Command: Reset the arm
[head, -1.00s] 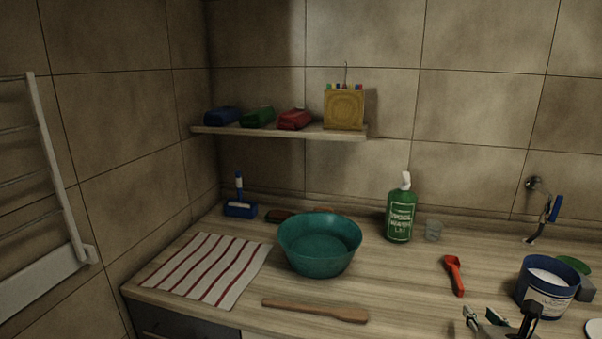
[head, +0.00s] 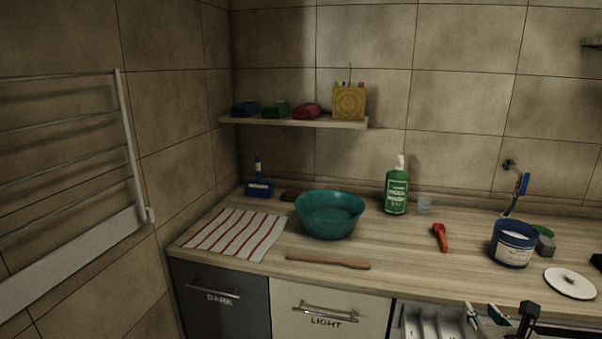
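My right gripper (head: 498,312) shows at the bottom right edge of the head view, in front of the counter and near an open drawer. Its fingertips look spread apart, with nothing clearly held between them. The picture's lower edge cuts off the rest of it. My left gripper and arm are not in view.
The wooden counter (head: 400,258) holds a teal basin (head: 330,218), striped cloth (head: 236,234), wooden paddle (head: 328,262), green bottle (head: 396,193), red scoop (head: 440,238), blue tub (head: 512,246) and white disc (head: 571,283). The open divided drawer (head: 434,322) sticks out below.

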